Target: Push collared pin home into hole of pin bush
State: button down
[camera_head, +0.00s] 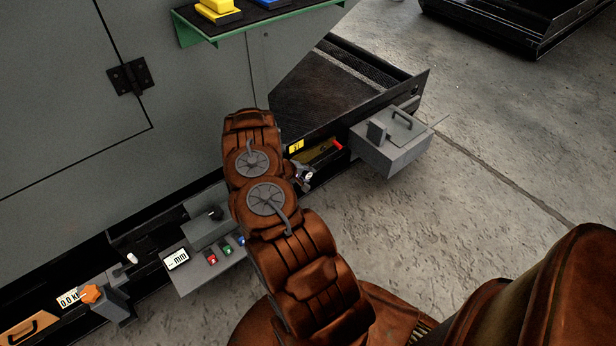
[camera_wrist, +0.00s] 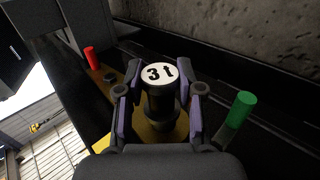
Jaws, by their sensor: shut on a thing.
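In the wrist view my gripper (camera_wrist: 160,92) is shut on a dark cylindrical piece with a white, marked round top, which I take to be the collared pin (camera_wrist: 160,74). One finger is on each side of it. Its lower end is hidden, so I cannot tell whether it sits in a hole. A yellow-brown plate (camera_wrist: 127,68) lies beneath and behind it, with a small dark round fitting (camera_wrist: 109,78) on it. I cannot tell whether this is the pin bush. In the head view my gripper (camera_head: 303,176) is mostly hidden by my arm, beside the brassy plate (camera_head: 320,156).
A red peg (camera_wrist: 92,58) stands to the left of the pin and a green peg (camera_wrist: 240,109) to the right. In the head view a grey box with a handle (camera_head: 390,150) is right of the gripper. A grey cabinet (camera_head: 70,130) rises on the left. Concrete floor lies open at right.

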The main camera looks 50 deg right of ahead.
jog(key=shift+w+d+b, duration=0.15)
jog(key=shift+w+b, duration=0.15)
jog(key=shift+w, duration=0.1)
jog(key=c, duration=0.7)
grip_release()
jog(key=shift+w+r, duration=0.1)
jog(key=shift+o, duration=0.2)
jog(key=shift+w+a+r, duration=0.2)
jog(key=shift+a+r, duration=0.15)
jog(key=v, duration=1)
jog(key=shift+s+a+r, duration=0.25)
jog(key=shift+a, duration=0.1)
